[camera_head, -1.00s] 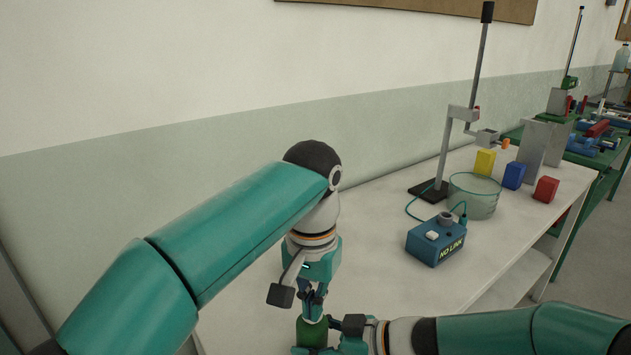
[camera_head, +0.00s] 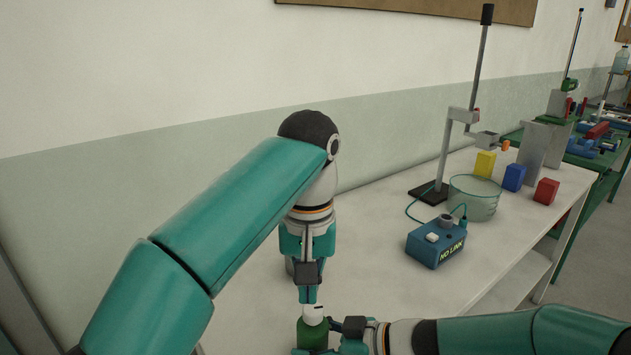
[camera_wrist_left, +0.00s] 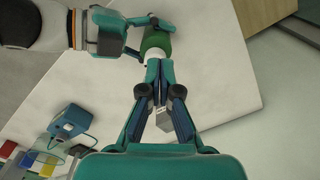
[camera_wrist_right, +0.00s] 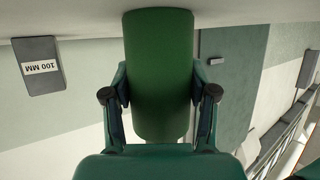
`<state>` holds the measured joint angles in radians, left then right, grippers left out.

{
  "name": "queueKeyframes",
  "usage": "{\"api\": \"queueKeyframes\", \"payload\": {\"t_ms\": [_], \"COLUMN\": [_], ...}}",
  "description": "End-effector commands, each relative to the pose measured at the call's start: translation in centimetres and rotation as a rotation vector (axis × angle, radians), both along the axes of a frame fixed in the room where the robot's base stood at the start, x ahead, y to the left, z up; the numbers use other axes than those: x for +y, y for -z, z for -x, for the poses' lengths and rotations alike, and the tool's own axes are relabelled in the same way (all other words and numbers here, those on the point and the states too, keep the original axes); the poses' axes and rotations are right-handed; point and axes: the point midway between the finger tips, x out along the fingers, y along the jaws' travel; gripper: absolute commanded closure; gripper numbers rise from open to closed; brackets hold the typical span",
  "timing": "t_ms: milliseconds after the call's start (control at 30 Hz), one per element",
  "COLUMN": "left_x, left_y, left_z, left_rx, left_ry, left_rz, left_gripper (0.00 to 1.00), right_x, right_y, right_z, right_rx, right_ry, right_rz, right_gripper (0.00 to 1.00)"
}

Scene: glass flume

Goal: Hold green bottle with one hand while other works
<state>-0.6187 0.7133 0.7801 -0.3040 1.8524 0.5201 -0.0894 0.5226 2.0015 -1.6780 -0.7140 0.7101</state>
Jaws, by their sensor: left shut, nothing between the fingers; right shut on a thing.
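The green bottle (camera_head: 312,335) has a white cap (camera_head: 314,313) and stands at the bottom of the head view. My right gripper (camera_head: 338,337) is shut on the bottle's body from the right. The right wrist view shows the bottle (camera_wrist_right: 158,75) between its fingers. My left gripper (camera_head: 308,300) is just above the cap, pointing down. In the left wrist view its fingertips (camera_wrist_left: 158,70) are together at the cap (camera_wrist_left: 153,55), with nothing held between them. Whether they touch the cap cannot be told.
A blue "NO LINK" box (camera_head: 436,244), a glass beaker (camera_head: 474,198) and a stand (camera_head: 446,150) are farther right on the white bench (camera_head: 380,265). Yellow (camera_head: 485,163), blue (camera_head: 513,176) and red (camera_head: 546,190) blocks lie beyond. A "100 MM" block (camera_wrist_right: 40,67) shows in the right wrist view.

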Motion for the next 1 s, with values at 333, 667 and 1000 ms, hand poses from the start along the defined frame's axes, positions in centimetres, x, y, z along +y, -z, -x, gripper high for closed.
{"api": "queueKeyframes", "payload": {"t_ms": [333,667,1000], "left_x": [0.3,0.4,0.4], "left_y": [1.0,4.9,6.8], "left_z": [-0.1,-0.1,-0.1], "left_rx": [0.001,0.002,0.000], "left_ry": [-0.152,-0.150,-0.148], "left_rz": [-0.007,-0.006,-0.005], "left_gripper": [1.00,1.00,1.00], "right_x": [0.0,0.0,0.0], "right_y": [0.1,0.1,0.1], "right_z": [0.0,0.0,0.0], "right_rx": [0.001,0.001,0.000], "right_ry": [0.001,0.001,0.000], "right_rz": [0.002,0.002,0.001], "right_gripper": [0.83,0.83,0.83]}}
